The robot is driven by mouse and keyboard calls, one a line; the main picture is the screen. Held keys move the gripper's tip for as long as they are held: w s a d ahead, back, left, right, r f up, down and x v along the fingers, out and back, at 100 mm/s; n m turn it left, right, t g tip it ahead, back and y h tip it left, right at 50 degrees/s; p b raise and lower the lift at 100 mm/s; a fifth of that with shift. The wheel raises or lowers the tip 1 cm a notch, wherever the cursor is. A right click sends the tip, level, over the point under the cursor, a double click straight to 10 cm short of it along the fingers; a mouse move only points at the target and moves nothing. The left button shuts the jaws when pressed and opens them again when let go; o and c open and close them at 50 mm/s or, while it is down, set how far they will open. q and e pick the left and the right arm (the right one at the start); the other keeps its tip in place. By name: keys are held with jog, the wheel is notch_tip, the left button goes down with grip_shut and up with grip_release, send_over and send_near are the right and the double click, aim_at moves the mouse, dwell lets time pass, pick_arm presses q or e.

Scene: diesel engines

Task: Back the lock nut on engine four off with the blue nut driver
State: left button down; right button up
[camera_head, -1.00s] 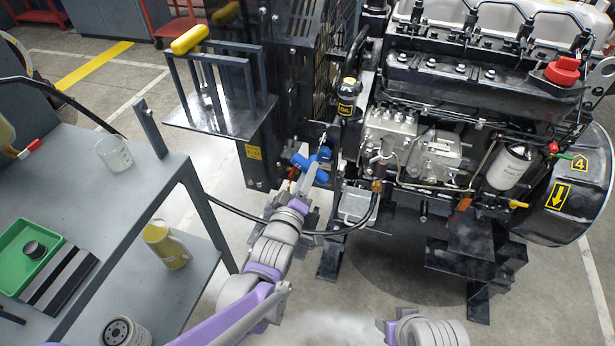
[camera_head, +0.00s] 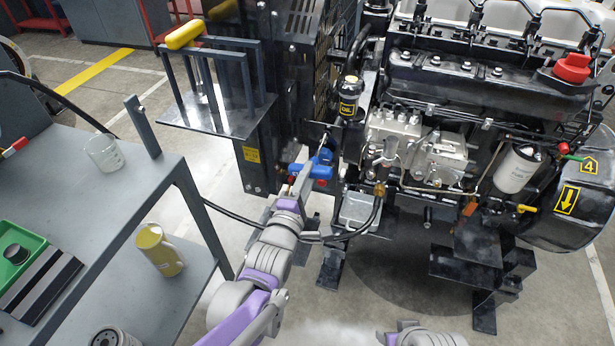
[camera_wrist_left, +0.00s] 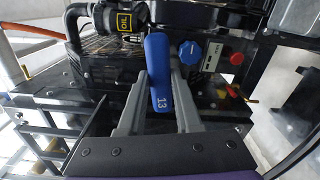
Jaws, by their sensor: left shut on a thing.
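Engine four (camera_head: 480,110), marked with a yellow 4, stands at the right of the head view. My left gripper (camera_head: 306,176) is at the left of the engine, below the black OIL-labelled filler. It is shut on the blue nut driver (camera_head: 325,172). In the wrist view, the driver's blue handle (camera_wrist_left: 158,72), marked 13, stands between the two grey fingers. I cannot make out the lock nut, or whether the driver touches it; the handle hides what is behind it.
A blue knob (camera_wrist_left: 190,52) and a red button (camera_wrist_left: 237,58) are just beyond the driver. A black hose (camera_head: 365,222) runs close to my left arm. A grey bench (camera_head: 75,205) with a beaker (camera_head: 104,154) and green tray (camera_head: 17,252) stands at the left.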

dwell(0.4)
pick_arm(q)
jog(key=p+v, duration=0.1)
jog(key=v, duration=0.7)
jog(key=shift+s, duration=0.3)
dwell(0.5)
jog(key=shift+a, duration=0.1)
